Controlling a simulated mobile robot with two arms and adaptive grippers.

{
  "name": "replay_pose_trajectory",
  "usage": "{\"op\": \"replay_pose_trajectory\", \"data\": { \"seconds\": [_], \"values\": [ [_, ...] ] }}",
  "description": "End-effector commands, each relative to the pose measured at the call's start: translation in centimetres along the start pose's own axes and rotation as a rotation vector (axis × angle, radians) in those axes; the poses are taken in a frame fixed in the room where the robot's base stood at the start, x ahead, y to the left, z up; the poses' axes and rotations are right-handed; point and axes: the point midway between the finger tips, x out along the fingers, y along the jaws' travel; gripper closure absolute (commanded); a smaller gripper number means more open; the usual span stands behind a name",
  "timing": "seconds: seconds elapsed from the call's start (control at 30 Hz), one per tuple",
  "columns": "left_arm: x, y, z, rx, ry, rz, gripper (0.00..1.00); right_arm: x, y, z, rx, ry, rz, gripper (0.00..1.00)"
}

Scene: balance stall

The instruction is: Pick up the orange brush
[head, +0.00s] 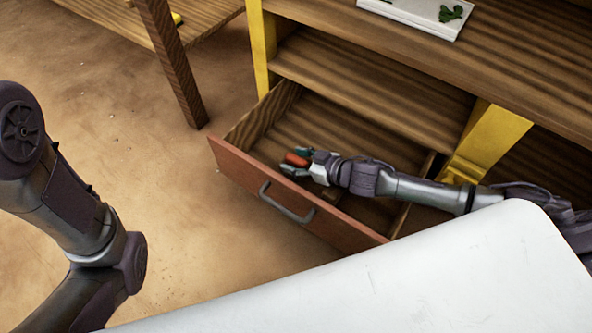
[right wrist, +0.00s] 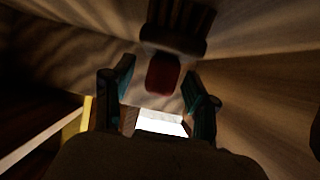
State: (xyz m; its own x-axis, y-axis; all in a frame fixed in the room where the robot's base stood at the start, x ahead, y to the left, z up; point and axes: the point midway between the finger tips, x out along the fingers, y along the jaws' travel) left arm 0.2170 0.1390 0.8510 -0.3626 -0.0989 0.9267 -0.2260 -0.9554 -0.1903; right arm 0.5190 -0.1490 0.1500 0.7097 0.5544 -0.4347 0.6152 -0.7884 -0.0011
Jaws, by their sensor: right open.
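The orange brush (head: 296,159) lies in the open drawer (head: 262,193); only a small orange part shows in the head view. In the right wrist view the brush (right wrist: 163,74) has a dark, wide bristle head at the top and a short reddish handle pointing toward the gripper. My right gripper (head: 294,164) is inside the drawer, open, with its teal-tipped fingers on either side of the handle. The fingers (right wrist: 162,88) look apart from the handle in the wrist view. My left arm shows at the left edge, but its gripper is out of view.
The drawer has a reddish front with a grey handle (head: 286,203) and wooden side walls close around the gripper. A wooden counter with yellow posts (head: 489,138) stands above and behind. A white tray (head: 418,13) with something green lies on the counter.

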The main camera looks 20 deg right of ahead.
Motion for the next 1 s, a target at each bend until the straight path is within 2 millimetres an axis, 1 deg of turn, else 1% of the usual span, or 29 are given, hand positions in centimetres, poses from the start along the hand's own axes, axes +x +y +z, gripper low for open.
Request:
{"op": "replay_pose_trajectory", "data": {
  "seconds": [0.03,0.23,0.27,0.3,0.6,0.87,1.0],
  "values": [
    [-0.24,0.05,-0.08,0.000,0.000,0.000,0.60,0.27,0.06,0.02,-0.001,0.001,0.001,0.42],
    [-0.10,0.03,-0.03,0.000,0.000,0.000,0.60,0.22,0.03,-0.07,0.000,-0.001,0.001,0.42],
    [-0.10,0.03,-0.03,0.000,0.000,0.000,0.60,0.22,0.03,-0.07,0.000,-0.001,0.001,0.44],
    [-0.10,0.03,-0.04,0.000,0.001,0.000,0.60,0.22,0.03,-0.07,0.000,-0.001,0.001,0.51],
    [-0.10,0.05,-0.05,0.000,0.001,0.001,0.60,0.21,0.03,-0.05,0.000,-0.001,0.001,1.00],
    [-0.10,0.05,-0.04,0.000,0.001,0.001,0.60,0.21,0.03,-0.08,0.000,0.000,0.001,1.00],
    [0.21,-0.02,0.08,0.000,0.001,0.001,0.60,0.05,0.03,-0.38,0.000,-0.001,0.001,1.00]
  ]
}}
